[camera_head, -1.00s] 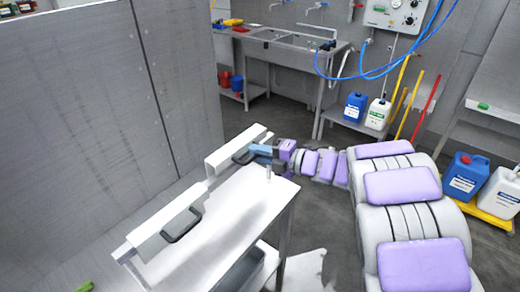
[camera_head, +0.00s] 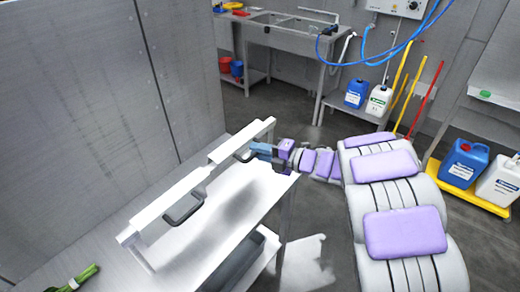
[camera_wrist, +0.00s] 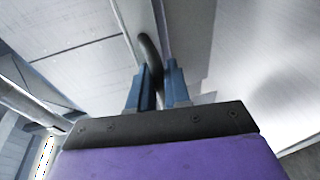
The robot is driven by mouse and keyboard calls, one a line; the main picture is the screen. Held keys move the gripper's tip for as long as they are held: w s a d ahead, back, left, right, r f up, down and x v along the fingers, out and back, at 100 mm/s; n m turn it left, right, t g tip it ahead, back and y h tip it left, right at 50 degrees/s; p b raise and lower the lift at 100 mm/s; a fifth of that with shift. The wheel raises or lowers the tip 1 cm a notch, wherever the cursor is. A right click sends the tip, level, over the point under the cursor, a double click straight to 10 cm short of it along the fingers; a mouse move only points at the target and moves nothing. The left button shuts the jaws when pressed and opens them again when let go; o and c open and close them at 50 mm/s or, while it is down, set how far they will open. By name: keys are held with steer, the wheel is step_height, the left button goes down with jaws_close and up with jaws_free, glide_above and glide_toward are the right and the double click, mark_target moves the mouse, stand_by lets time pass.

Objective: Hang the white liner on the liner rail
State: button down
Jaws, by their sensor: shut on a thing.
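A long white rail-like bar (camera_head: 165,209) runs along the far-left side of a white-topped bench. I cannot clearly separate the white liner from the bar and the pale bench top. Two black loop handles show along it, the free one (camera_head: 184,207) at left. My gripper (camera_head: 250,151) is shut on the other black handle (camera_head: 240,155), at the bar's right part. The wrist view shows the blue fingers (camera_wrist: 157,88) around this curved black handle (camera_wrist: 150,52), close beneath a pale panel (camera_wrist: 85,30). The far side of that panel is hidden.
A grey bin (camera_head: 232,266) sits under the bench top. Leafy greens (camera_head: 82,277) lie at lower left. A tall grey wall panel (camera_head: 80,110) stands behind the bar. A sink (camera_head: 290,30), blue hose and jugs (camera_head: 356,93) are farther back. Open floor lies right of the bench.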

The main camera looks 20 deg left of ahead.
steer(key=c, duration=1)
jaws_free()
steer(key=shift+a, duration=0.2)
steer(key=shift+d, duration=0.15)
steer(key=p+v, duration=0.3)
steer(key=v, duration=1.4)
steer(key=shift+p, duration=0.3)
